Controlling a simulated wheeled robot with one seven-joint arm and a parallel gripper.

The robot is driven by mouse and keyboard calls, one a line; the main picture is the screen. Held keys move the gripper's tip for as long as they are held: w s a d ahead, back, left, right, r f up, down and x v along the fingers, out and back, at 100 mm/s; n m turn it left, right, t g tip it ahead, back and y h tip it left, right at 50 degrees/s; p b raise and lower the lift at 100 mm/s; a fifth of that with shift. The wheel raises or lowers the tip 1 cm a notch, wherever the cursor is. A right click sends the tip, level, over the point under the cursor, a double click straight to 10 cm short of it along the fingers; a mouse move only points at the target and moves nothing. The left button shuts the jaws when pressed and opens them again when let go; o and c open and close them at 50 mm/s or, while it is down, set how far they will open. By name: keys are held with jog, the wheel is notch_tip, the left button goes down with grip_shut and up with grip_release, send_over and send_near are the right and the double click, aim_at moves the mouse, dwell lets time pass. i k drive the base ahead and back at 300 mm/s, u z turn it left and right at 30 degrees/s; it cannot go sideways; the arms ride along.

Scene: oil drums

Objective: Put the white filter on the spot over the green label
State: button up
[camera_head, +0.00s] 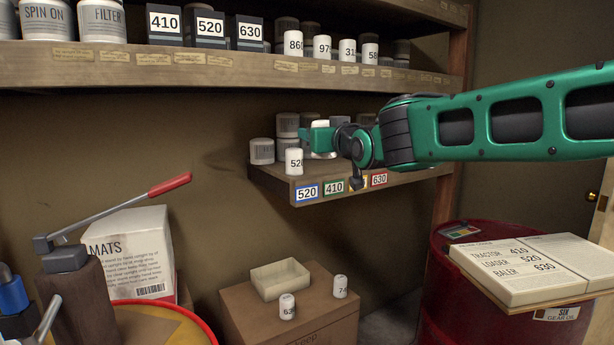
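My green gripper (318,136) reaches in from the right at the small lower shelf. Its near finger crosses in front of a white filter (321,124), whose white shows above and below the finger, so it appears gripped; the far finger is hidden. The filter's base looks a little above the shelf top, roughly above the green label 410 (334,187); exact contact is unclear. A white filter marked 520 (294,161) stands on the shelf over the blue label 520 (307,192). The red label 630 (379,179) is to the right; a yellow label is mostly hidden by my arm.
Grey cans (262,151) stand behind on the lower shelf (270,181). The upper shelf (220,72) overhangs it with more cans. An open book (520,268) lies on a red drum (450,310).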

aim_at(321, 170)
jog(key=i, duration=1)
